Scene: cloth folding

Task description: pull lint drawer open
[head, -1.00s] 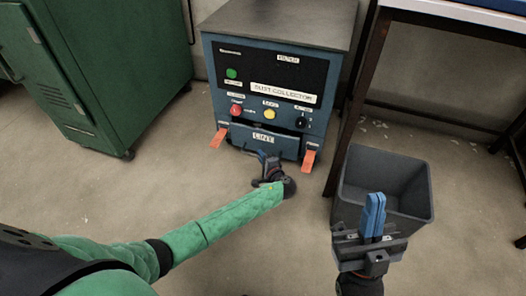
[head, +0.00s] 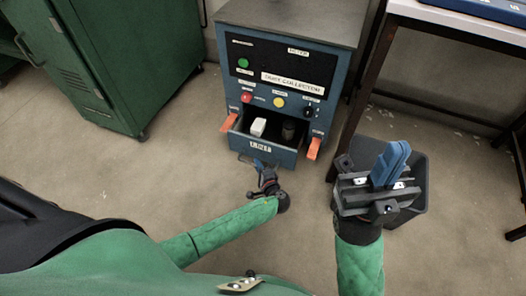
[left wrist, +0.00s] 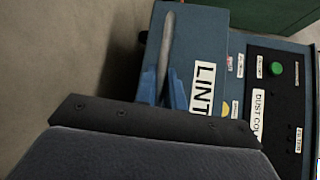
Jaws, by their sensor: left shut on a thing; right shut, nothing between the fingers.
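The lint drawer (head: 282,157) of the blue dust collector (head: 325,70) stands pulled out, its inside visible from above. Its LINT label also shows in the left wrist view (left wrist: 203,90). My left gripper (head: 262,165) is at the drawer's front, its blue fingers (left wrist: 165,88) shut on the grey bar handle (left wrist: 167,40). My right gripper (head: 391,164) is shut and empty, raised in front of the grey bin, away from the drawer.
A white block (head: 258,127) and a dark cylinder (head: 289,131) are in the drawer. Orange latches (head: 229,123) flank it. A grey bin (head: 412,206) stands at right, partly hidden, near a table leg (head: 356,95). A green cabinet (head: 95,60) is at left. The floor before the drawer is clear.

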